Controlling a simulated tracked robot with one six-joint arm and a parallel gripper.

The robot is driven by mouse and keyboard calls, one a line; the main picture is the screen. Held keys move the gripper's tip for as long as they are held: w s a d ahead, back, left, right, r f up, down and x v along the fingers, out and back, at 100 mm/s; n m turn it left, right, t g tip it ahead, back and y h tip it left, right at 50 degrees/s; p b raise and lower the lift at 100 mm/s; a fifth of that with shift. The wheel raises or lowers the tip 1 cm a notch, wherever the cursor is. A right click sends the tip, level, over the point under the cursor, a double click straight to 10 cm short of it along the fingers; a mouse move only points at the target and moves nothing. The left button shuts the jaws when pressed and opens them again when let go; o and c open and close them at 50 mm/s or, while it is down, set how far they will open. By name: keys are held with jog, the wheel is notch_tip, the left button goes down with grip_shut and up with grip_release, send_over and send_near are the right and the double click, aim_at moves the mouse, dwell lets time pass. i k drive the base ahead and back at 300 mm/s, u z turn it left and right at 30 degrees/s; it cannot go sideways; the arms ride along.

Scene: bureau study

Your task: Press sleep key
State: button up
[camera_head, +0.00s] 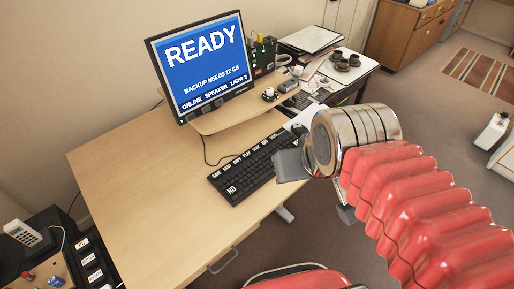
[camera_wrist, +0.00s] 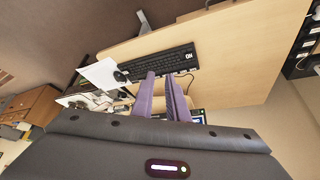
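A black keyboard (camera_head: 250,169) lies on the wooden desk, with white-lettered keys. A large NO key (camera_head: 232,189) is at its near left end; the other labels are too small to read surely, and I cannot pick out the sleep key. The keyboard (camera_wrist: 165,62) also shows in the wrist view, beyond my fingertips. My gripper (camera_head: 308,184) is above the right end of the keyboard and hides part of that area. In the wrist view my gripper (camera_wrist: 160,77) has two purple fingers with a narrow gap between them and nothing held. It appears apart from the keys.
A monitor (camera_head: 203,65) reads READY, BACKUP NEEDS 12 GB, ONLINE, SPEAKER, LIGHT 3. It stands behind the keyboard near a raised wooden shelf (camera_head: 225,115). White paper (camera_wrist: 100,74) and a dark mouse (camera_wrist: 121,75) lie beside the keyboard. The desk's left part (camera_head: 140,180) is clear.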

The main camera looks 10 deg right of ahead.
aim_at(257, 148)
jog(key=u, duration=1)
jog(key=i, duration=0.45)
jog(key=z, duration=0.05)
